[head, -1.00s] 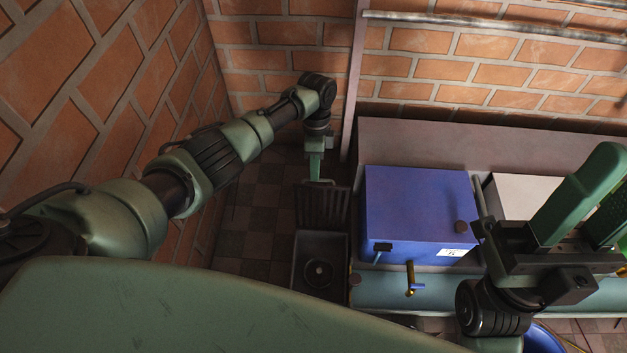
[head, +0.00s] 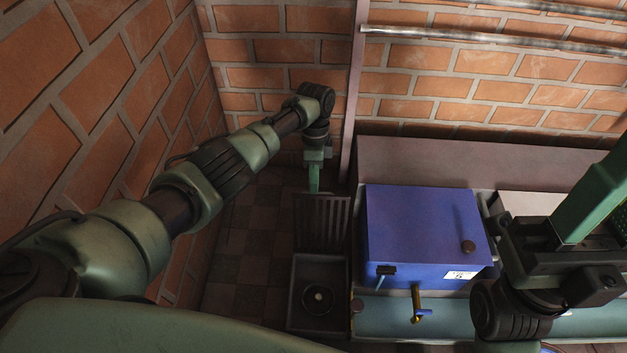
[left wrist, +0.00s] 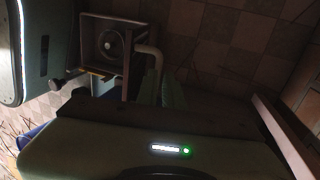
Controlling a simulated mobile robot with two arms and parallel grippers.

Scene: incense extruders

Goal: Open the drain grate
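The drain grate (head: 322,222) is a dark slatted panel. It stands raised at the far edge of the square drain basin (head: 292,300), and the basin with its round drain hole is uncovered. The basin also shows in the left wrist view (left wrist: 88,42). My left gripper (head: 314,188) points down at the grate's top edge. I cannot tell whether it touches the grate or whether its fingers are open. My right gripper (head: 606,205) is at the right edge of the head view, with its green fingers apart and partly cut off.
A blue box-shaped machine (head: 420,228) with a brass tap (head: 416,305) stands right of the drain, on a counter with a pale blue front. Brick walls close in the left and back. Dark tiled floor (head: 245,240) is free left of the drain.

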